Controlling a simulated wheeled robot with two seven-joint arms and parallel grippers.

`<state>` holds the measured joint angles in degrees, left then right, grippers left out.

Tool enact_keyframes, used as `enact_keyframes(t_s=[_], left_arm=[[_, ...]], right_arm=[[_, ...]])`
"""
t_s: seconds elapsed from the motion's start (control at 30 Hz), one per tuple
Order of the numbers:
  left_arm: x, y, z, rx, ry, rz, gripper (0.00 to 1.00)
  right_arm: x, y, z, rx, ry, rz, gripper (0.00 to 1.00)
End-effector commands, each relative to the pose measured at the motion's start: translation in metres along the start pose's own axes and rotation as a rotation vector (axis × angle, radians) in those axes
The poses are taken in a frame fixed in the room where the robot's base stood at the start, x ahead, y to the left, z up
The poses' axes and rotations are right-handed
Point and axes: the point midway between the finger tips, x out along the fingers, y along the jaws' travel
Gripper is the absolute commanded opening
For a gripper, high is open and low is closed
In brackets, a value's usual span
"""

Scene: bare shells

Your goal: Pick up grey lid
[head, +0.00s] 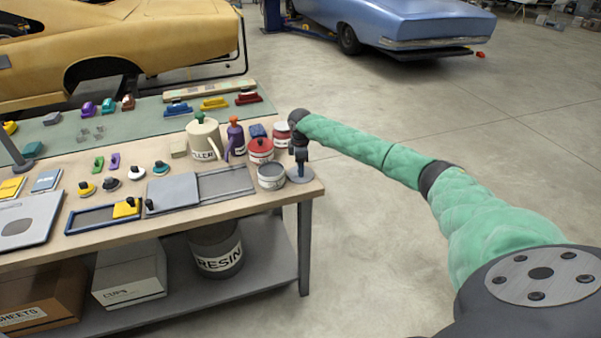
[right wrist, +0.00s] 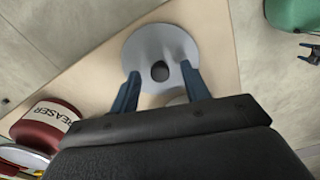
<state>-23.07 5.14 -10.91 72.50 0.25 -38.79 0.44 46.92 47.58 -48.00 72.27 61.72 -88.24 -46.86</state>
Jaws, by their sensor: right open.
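The grey lid (right wrist: 155,38) is a flat round disc with a dark knob in its middle. It lies on the tabletop in the right wrist view. In the head view the lid (head: 307,180) is at the table's right front corner, partly hidden by my gripper. My right gripper (right wrist: 160,72) is open above it, with its two blue fingers on either side of the knob. In the head view my right gripper (head: 300,172) points straight down over the lid. Whether the fingers touch the knob cannot be told. My left gripper is not in view.
An open tin (head: 271,177) stands just left of the lid, with red tins (head: 260,153) behind. A red tin (right wrist: 47,125) shows in the wrist view. A sliding grey tray (head: 225,183) and bottles crowd the table (head: 230,208). Floor is free to the right.

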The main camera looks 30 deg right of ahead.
Motion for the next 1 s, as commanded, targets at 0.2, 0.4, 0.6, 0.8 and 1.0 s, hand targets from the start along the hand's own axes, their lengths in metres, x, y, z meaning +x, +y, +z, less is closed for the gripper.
enact_keyframes(t_s=[0.2, 0.4, 0.6, 0.8, 1.0], left_arm=[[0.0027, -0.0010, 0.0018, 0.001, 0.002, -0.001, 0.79], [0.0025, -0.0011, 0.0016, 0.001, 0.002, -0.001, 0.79], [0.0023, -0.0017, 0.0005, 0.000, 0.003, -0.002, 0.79], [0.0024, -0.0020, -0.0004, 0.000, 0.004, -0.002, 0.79], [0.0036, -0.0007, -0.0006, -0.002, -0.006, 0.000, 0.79]], right_arm=[[0.0036, 0.0001, 0.0002, 0.000, 0.000, 0.001, 0.47], [0.0034, 0.0001, 0.0003, 0.000, 0.000, 0.001, 0.27], [0.0032, 0.0001, 0.0003, 0.000, 0.000, 0.001, 0.00], [0.0031, 0.0001, 0.0003, 0.000, 0.000, 0.001, 0.00], [-0.0038, 0.0005, 0.0002, 0.000, 0.001, 0.001, 0.00]])
